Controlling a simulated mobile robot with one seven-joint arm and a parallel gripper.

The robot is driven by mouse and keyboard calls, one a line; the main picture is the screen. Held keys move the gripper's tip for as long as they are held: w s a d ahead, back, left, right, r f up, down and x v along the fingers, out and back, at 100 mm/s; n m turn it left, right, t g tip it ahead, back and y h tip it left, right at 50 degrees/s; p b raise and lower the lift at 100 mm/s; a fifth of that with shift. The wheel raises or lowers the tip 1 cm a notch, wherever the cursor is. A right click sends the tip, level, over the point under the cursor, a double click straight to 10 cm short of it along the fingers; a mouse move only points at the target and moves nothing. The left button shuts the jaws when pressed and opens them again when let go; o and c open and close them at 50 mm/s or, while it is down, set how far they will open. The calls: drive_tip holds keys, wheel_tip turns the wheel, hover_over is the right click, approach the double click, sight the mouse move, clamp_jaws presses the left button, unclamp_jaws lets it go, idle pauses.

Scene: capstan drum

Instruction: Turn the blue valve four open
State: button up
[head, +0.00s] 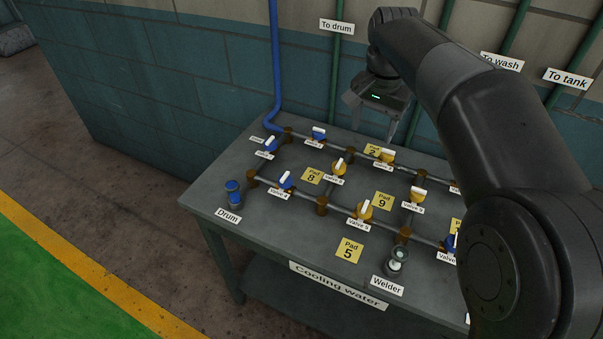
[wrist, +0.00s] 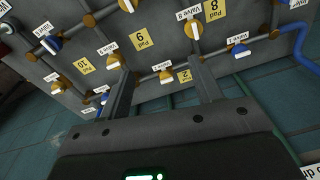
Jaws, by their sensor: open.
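The blue valve four (head: 285,182) sits on the front pipe of the grey table, at its left part, with the label "Valve 4" (head: 279,193) just in front. Its white handle slants up to the right in the head view and seems to lie across the pipe. I cannot pick this valve out in the wrist view. My gripper (head: 372,118) is open and empty, above the back of the table, behind and to the right of valve four and well apart from it. Its two spread fingers also show in the wrist view (wrist: 158,72).
Other blue valves (head: 319,134) and yellow valves (head: 364,211) stand on the pipe grid. Blue caps (head: 234,196) stand by the "Drum" label, a fitting (head: 397,262) by "Welder". A tall blue pipe (head: 276,70) rises at the back left. My arm hides the table's right side.

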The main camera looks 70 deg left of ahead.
drive_tip(key=n+h, duration=0.1)
hover_over(285, 176)
wheel_tip(285, 176, down, 8)
wheel_tip(285, 176, down, 11)
drive_tip(key=shift+r, duration=0.15)
drive_tip(key=shift+c, duration=0.2)
drive_tip(key=c, duration=0.9)
